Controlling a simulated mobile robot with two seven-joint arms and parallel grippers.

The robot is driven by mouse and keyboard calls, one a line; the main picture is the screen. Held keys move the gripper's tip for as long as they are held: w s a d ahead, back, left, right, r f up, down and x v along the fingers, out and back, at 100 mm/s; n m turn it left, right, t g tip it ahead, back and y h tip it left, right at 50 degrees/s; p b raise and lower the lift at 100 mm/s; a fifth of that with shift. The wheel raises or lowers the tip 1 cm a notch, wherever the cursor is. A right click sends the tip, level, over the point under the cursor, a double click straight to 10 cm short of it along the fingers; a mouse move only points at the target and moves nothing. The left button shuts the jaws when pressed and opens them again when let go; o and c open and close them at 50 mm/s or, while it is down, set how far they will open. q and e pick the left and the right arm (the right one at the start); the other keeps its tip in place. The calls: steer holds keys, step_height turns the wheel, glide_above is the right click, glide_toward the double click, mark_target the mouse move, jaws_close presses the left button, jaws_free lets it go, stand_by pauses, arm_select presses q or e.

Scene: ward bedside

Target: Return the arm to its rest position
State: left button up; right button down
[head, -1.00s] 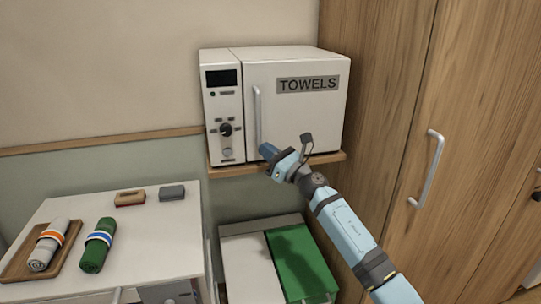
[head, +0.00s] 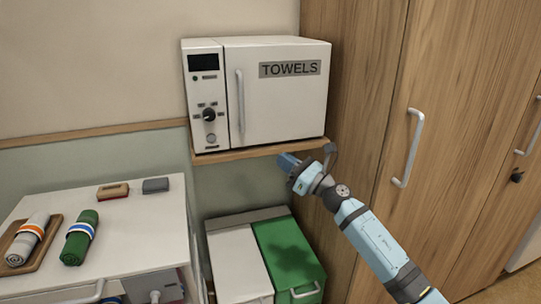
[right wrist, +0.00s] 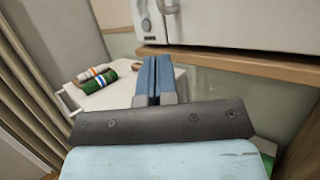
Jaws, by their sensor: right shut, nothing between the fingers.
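My right gripper (head: 287,160) is in front of the wooden shelf, a little below the towel warmer's door, apart from the handle. Its blue fingers are closed together with nothing between them; they also show in the right wrist view (right wrist: 154,78). My right arm comes in from the lower right. The white towel warmer (head: 280,100), labelled TOWELS, stands on the shelf (head: 255,152) with its door shut. My left gripper is not in view.
A white and green bin (head: 285,255) stands below the shelf. Tall wooden cupboards (head: 440,120) fill the right.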

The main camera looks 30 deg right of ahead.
steer(key=s+a+f+m+g+h+p, duration=0.1)
steer(key=s+a+f+m+h+p, duration=0.3)
steer(key=s+f+m, duration=0.7)
steer(key=s+a+f+m+g+h+p, duration=0.1)
steer(key=s+a+f+m+h+p, duration=0.4)
steer(key=m, duration=0.9)
steer(key=s+a+f+m+g, duration=0.2)
steer(key=s+f+m, duration=0.1)
steer(key=s, duration=0.3)
steer(key=s+a+f+m+g+y+p, duration=0.1)
steer(key=s+a+f+m+g, duration=0.1)
steer(key=s+f+m, duration=0.2)
steer(key=s+a+f+m+g+p, duration=0.1)
steer(key=s+f+m, duration=0.3)
steer(key=s, duration=0.5)
steer(key=a+m+g, duration=0.1)
steer(key=m, duration=0.1)
steer(key=shift+s+m+y, duration=0.2)
steer(key=shift+m+y, duration=0.1)
steer(key=shift+m, duration=0.1)
